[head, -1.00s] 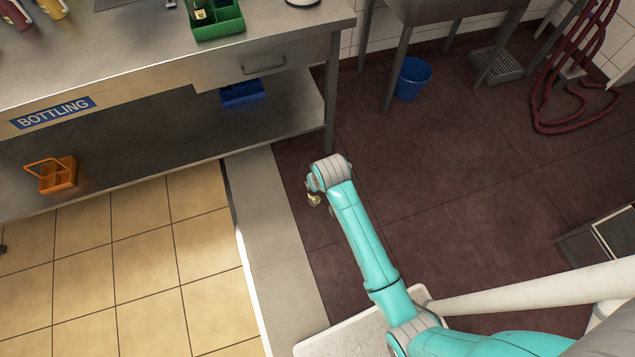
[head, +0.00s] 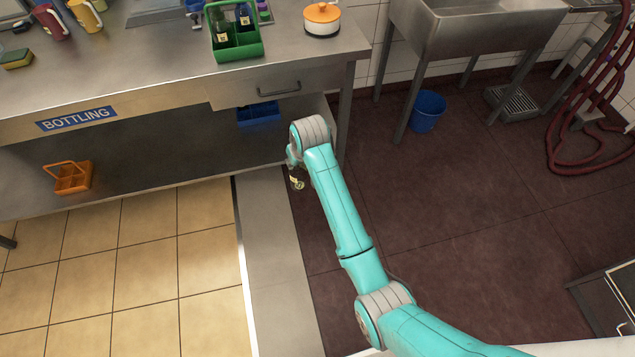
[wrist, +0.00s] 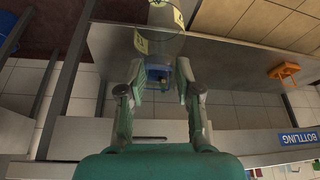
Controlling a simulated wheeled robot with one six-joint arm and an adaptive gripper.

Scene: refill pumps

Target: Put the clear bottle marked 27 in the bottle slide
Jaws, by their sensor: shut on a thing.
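My gripper (wrist: 160,76) is shut on a clear bottle (wrist: 164,45) with yellow labels, which shows at the top of the wrist view. The number on the labels is too small to read. In the head view the bottle (head: 297,184) hangs below my gripper (head: 293,162), in front of the bench's right end and above the floor. The arm hides part of the gripper there. I cannot make out a bottle slide in either view.
The steel bench marked BOTTLING (head: 170,95) carries a green caddy with bottles (head: 236,50) and an orange-lidded pot (head: 321,20). An orange caddy (head: 70,178) and a blue crate (head: 258,115) sit on its lower shelf. A blue bucket (head: 427,111) stands under the sink.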

